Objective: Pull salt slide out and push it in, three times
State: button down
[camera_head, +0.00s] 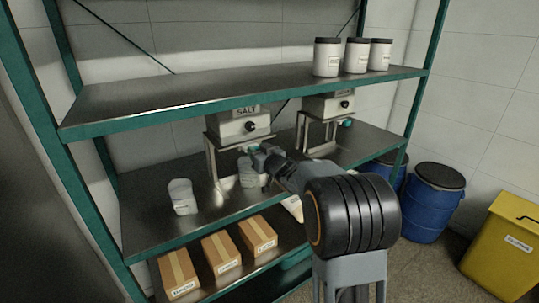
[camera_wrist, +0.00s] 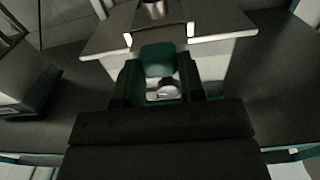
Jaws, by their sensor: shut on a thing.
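In the wrist view my gripper (camera_wrist: 160,85) is shut on the teal handle of the salt slide (camera_wrist: 157,58), which sits between the fingers. The rest of the slide is hard to make out, so I cannot tell how far out it is. A translucent container (camera_head: 250,174) stands below the dispenser, partly hidden by my arm.
A second dispenser (camera_head: 328,105) with a teal handle (camera_head: 347,123) stands to the right. Another container (camera_head: 182,197) stands at left on the middle shelf (camera_head: 140,230). Jars (camera_head: 327,57) stand above, cardboard boxes (camera_head: 220,254) below. Blue drums (camera_head: 432,205) and a yellow bin (camera_head: 505,248) are right.

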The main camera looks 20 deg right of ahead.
jog(key=c, duration=0.7)
grip_release()
jog(key=shift+s, duration=0.1)
jog(key=s+d, duration=0.1)
jog(key=s, duration=0.3)
jog(key=s+d+b, duration=0.1)
jog(key=s, duration=0.8)
jog(key=shift+s+d+b, duration=0.2)
jog(key=shift+d+b, duration=0.15)
jog(key=shift+d, duration=0.05)
